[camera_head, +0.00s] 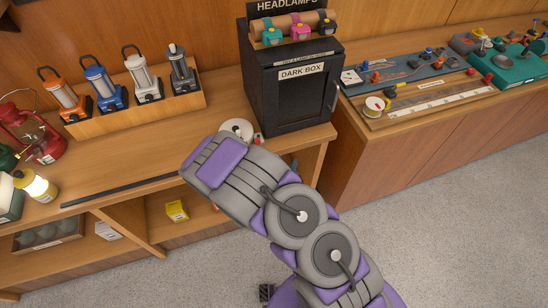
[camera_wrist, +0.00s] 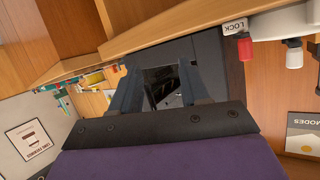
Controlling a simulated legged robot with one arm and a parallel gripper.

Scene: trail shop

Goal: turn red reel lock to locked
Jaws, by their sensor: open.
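A red lever (camera_wrist: 244,47), which looks like the reel lock, hangs at the upper right of the wrist view, beside a LOCK label (camera_wrist: 234,27) and a white round reel body (camera_wrist: 280,20). In the head view the white reel (camera_head: 237,127) and a bit of red (camera_head: 258,138) show just past the end of my arm, in front of the dark box. My gripper (camera_wrist: 158,78) is open and empty, its dark fingers spread to the left of the red lever and apart from it. In the head view my arm hides the gripper.
A white-tipped lever (camera_wrist: 294,55) is close beside the red one. The black dark box (camera_head: 290,95) stands behind the reel. Lanterns in a wooden rack (camera_head: 135,105) are left of it. A dark strip (camera_head: 120,190) runs along the counter's front edge.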

